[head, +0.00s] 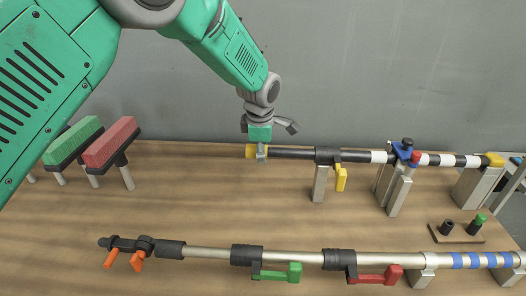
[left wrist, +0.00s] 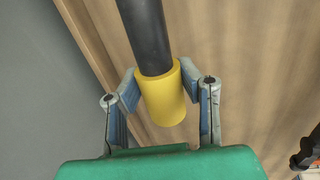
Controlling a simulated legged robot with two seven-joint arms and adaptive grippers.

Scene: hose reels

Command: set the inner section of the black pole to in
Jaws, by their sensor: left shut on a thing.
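The black pole (head: 290,153) lies level along the back of the table on grey stands. A yellow end piece (head: 250,151) caps its left end, and a clamp with a yellow lever (head: 341,179) hanging down sits along it. A black length of pole shows between the end piece and the clamp; black and white bands run right of the clamp. My left gripper (head: 262,151) comes from above and is shut on the yellow end piece. In the left wrist view, its fingers stand on both sides of the yellow end piece (left wrist: 162,95). My right gripper is not in view.
A silver pole (head: 205,253) with green (head: 295,272) and red (head: 392,275) levers lies along the front. Green and red padded pieces (head: 111,142) stand at left. Table between the poles is mostly clear.

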